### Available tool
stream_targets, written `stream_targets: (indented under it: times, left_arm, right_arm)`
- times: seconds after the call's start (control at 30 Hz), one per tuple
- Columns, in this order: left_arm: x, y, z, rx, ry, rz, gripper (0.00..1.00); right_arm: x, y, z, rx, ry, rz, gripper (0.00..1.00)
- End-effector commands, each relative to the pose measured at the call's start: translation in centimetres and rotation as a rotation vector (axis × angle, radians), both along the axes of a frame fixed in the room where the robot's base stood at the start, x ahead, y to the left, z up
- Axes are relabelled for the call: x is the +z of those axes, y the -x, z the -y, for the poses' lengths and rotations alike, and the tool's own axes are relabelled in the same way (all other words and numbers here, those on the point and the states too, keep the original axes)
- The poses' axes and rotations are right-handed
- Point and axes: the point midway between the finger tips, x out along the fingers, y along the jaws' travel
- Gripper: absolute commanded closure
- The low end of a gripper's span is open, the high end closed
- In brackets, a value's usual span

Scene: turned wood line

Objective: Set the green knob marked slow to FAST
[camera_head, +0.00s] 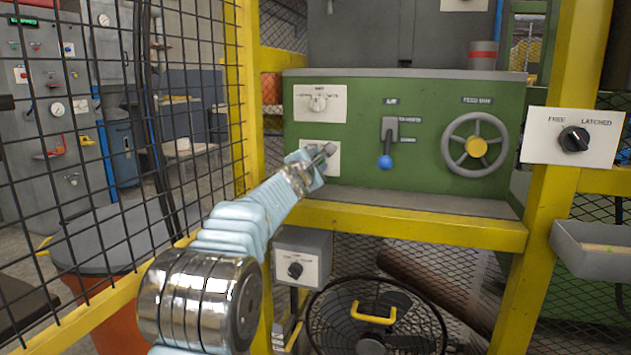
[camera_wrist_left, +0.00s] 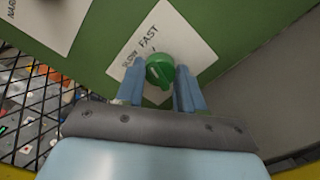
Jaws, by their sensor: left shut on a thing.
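The green knob (camera_wrist_left: 159,70) sits on a white plate (camera_wrist_left: 190,48) on the green panel, with the words SLOW and FAST printed beside it. My left gripper (camera_wrist_left: 163,85) has its blue fingers on either side of the knob and is shut on it. I cannot tell surely which word the knob's mark points at. In the head view my left gripper (camera_head: 322,157) reaches the lower left plate (camera_head: 334,163) of the green machine (camera_head: 430,138), and hides the knob there. My right gripper is not in view.
A white plate with a pale knob (camera_head: 318,103) is just above. A blue-tipped lever (camera_head: 385,162) and a handwheel (camera_head: 475,146) lie to the right. A yellow rail (camera_head: 420,227) crosses below the panel. Black mesh fencing (camera_head: 90,130) stands left; a fan (camera_head: 375,320) sits below.

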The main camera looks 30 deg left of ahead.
Motion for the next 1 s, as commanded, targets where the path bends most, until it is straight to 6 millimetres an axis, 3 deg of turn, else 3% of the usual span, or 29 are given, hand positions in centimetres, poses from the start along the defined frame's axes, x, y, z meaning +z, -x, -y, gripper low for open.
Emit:
stream_targets:
  times: [0.03,0.2,0.9,0.93,1.0]
  left_arm:
    - [-0.4,0.0,-0.1,0.001,-0.028,-0.007,0.93]
    - [-0.2,0.0,-0.1,0.001,-0.11,-0.029,0.93]
    - [0.0,0.0,0.1,-0.001,-0.185,-0.046,0.93]
    - [0.0,0.0,0.1,-0.001,-0.185,-0.046,0.61]
    - [0.0,0.0,0.1,-0.002,-0.185,-0.046,0.51]
  right_arm:
    - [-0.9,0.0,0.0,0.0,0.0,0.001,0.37]
    - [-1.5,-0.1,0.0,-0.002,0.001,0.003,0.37]
    - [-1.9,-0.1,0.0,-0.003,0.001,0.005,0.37]
    - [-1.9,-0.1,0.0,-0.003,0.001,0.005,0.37]
    - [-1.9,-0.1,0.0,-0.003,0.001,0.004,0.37]
